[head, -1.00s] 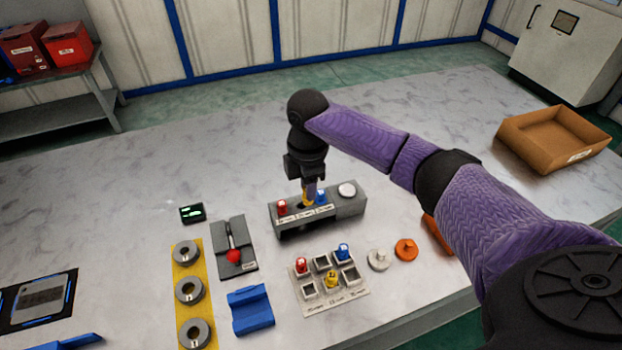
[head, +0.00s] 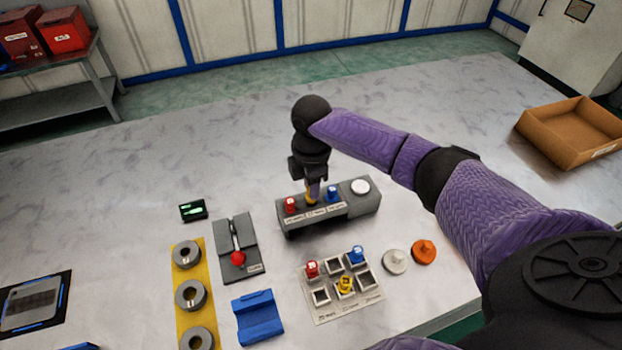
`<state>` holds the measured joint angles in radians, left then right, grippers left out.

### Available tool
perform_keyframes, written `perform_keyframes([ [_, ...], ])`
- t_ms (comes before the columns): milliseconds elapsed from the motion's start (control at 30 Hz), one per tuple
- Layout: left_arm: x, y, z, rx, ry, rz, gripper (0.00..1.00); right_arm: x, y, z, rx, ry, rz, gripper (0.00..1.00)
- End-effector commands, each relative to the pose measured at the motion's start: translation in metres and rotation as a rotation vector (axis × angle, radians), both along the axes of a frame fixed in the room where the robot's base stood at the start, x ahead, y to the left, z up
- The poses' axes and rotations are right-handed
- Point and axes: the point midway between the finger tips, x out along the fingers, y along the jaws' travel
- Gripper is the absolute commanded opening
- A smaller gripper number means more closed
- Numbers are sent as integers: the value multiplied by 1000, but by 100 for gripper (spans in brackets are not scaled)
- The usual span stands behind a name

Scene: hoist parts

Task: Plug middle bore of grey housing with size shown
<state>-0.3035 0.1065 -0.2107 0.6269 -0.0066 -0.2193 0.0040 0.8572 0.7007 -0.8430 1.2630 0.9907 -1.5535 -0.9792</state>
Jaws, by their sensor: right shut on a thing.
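The grey housing (head: 290,225) stands on the table with a row of labelled bores. A red plug (head: 291,204) sits in its left bore and a blue plug (head: 333,194) in its right bore. My right gripper (head: 312,197) points down over the middle bore, shut on a yellow plug (head: 311,201). Only a little yellow shows, and how deep it sits is hidden. A small dark display (head: 192,210) shows green marks too small to read. My left gripper is not in view.
A plug tray (head: 322,313) in front holds red, blue and yellow plugs. Beside it are a white knob (head: 395,262) and an orange knob (head: 424,251). A red-knobbed lever plate (head: 228,232), blue block (head: 257,315) and yellow ring strip (head: 181,320) lie left. A brown box (head: 565,143) stands far right.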

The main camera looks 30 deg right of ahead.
Motion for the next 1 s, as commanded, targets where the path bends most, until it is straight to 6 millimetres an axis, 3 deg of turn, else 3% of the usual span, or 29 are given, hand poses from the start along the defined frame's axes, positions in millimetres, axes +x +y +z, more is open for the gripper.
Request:
perform_keyframes([
  [1000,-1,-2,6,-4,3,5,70,0,0,-1,-1,-1,0,0],
])
